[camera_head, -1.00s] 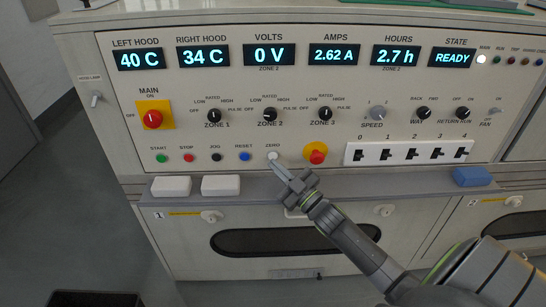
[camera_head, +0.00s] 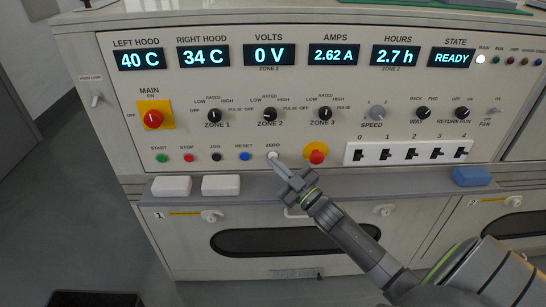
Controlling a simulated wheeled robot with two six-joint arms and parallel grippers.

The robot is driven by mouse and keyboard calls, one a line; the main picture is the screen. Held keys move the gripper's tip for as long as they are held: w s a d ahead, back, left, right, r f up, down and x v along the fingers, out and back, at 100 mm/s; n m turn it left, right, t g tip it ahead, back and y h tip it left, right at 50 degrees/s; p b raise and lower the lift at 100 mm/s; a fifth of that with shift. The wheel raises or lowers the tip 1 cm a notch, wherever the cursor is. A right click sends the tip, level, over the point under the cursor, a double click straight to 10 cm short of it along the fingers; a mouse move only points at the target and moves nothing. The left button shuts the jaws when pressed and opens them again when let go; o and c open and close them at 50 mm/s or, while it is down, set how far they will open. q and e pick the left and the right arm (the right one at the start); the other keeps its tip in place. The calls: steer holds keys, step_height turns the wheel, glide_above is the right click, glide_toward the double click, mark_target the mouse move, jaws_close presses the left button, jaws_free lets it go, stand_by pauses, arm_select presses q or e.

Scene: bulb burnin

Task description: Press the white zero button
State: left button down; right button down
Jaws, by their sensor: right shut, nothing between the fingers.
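The white zero button (camera_head: 272,155) sits on the panel under its ZERO label, between the blue reset button (camera_head: 245,156) and the red-and-yellow emergency stop (camera_head: 316,152). My right gripper (camera_head: 277,161) is shut and empty. Its fingertips are at the zero button's lower right edge and overlap it in the picture; I cannot tell whether they touch it. My left gripper is not in view.
A ledge (camera_head: 330,189) runs below the panel with two white blocks (camera_head: 171,186) at left and a blue block (camera_head: 472,177) at right. Numbered switches (camera_head: 410,153) lie right of the emergency stop. The displays show 0 V and READY.

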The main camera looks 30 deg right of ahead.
steer(key=shift+w+d+r, duration=0.1)
steer(key=shift+w+r, duration=0.2)
steer(key=shift+r, duration=0.25)
stand_by(0.7)
steer(key=shift+s, duration=0.1)
steer(key=shift+f+p, duration=0.2)
steer(key=shift+p, duration=0.15)
steer(key=shift+s+a+f+p, duration=0.1)
steer(key=shift+s+a+p, duration=0.4)
steer(key=shift+s+p, duration=0.15)
steer(key=shift+s+a+p, duration=0.25)
steer(key=shift+s+a, duration=0.15)
steer(key=shift+s, duration=0.25)
steer(key=shift+s+a+p, duration=0.25)
steer(key=shift+s+a, duration=0.1)
steer(key=shift+s, duration=0.25)
steer(key=shift+s+a+f, duration=0.15)
steer(key=shift+s, duration=0.15)
